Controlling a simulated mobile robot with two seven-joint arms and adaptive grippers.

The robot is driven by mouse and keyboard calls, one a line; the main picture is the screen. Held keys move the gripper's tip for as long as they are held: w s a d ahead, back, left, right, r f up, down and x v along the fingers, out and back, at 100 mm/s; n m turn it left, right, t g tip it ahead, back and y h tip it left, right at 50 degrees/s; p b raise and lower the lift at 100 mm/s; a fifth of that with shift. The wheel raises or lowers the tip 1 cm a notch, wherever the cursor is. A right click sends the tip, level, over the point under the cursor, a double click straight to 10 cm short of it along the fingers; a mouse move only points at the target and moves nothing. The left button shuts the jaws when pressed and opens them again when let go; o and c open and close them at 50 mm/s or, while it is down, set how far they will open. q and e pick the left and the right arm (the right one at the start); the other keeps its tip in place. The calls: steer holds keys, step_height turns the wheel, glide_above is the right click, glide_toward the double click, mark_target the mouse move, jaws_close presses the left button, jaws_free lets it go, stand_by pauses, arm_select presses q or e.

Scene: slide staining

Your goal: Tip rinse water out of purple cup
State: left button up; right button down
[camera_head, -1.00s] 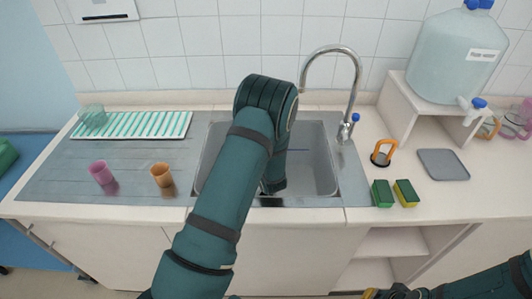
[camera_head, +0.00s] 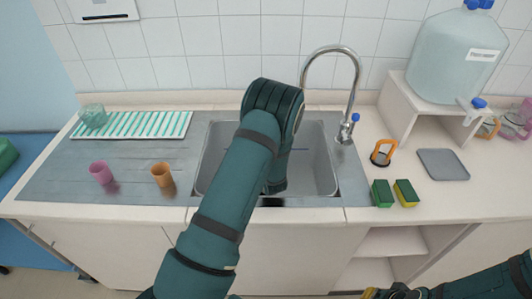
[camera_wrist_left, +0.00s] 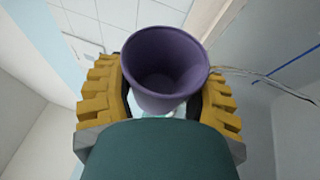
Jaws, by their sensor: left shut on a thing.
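The purple cup (camera_wrist_left: 165,62) is in the left wrist view, between the yellow fingers of my left gripper (camera_wrist_left: 163,88), which is shut on its sides. Its rim and empty-looking inside face the wrist camera; I cannot tell its exact tilt or whether water is in it. In the head view my left arm reaches over the sink (camera_head: 318,168) and hides the gripper and the cup. My right gripper (camera_head: 388,293) is partly cut off at the bottom edge of the head view; its opening does not show clearly.
A pink cup (camera_head: 100,173) and an orange cup (camera_head: 162,175) stand on the drainboard left of the sink. A glass (camera_head: 93,116) sits on the striped mat (camera_head: 140,125). The faucet (camera_head: 350,110) rises behind the sink. Two sponges (camera_head: 382,193) lie to its right.

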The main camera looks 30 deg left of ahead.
arm_select(q)
steer(key=shift+r+m, duration=0.15)
steer(key=shift+m, duration=0.25)
steer(key=shift+t, duration=0.3)
steer(key=r+m+p, duration=0.2)
steer(key=shift+w+d+r+t+p, duration=0.2)
steer(key=shift+t+p, duration=0.1)
steer(key=shift+p, duration=0.1)
steer(key=shift+d+m+t, duration=0.1)
steer(key=shift+m+t, duration=0.3)
steer(key=shift+m, duration=0.5)
steer(key=shift+a+f+n, duration=0.2)
steer(key=shift+f+n, duration=0.05)
steer(key=shift+n, duration=0.25)
steer(key=b, duration=0.1)
steer(key=f+n+g+b, duration=0.1)
steer(key=f+n+b, duration=0.1)
steer(key=shift+s+a+f+g, duration=0.15)
steer(key=shift+s+a+g, duration=0.15)
steer(key=shift+g, duration=0.1)
steer(key=shift+w+n, duration=0.15)
steer(key=shift+n, duration=0.15)
steer(key=shift+d, duration=0.1)
